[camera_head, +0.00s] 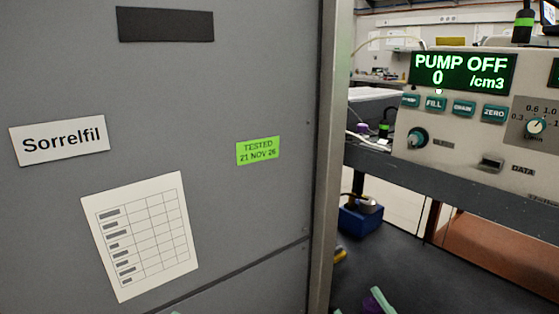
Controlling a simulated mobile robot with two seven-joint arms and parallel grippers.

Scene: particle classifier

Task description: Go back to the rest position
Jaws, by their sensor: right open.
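My right gripper (361,306) shows only at the bottom edge, right of the grey cabinet. The rest of the gripper is cut off by the frame. My left gripper cannot be made out; only a tiny pale speck shows at the bottom edge in front of the cabinet. The particle classifier (462,150) stands on a dark shelf at the right, and its display (462,72) reads PUMP OFF, 0 /cm3.
A grey cabinet (230,80) fills the left side close by, with a "Sorrelfil" label (60,141), a chart (141,235) and a green TESTED sticker (258,150). A blue object (361,220) stands below the shelf (450,190). The dark surface at the lower right looks mostly clear.

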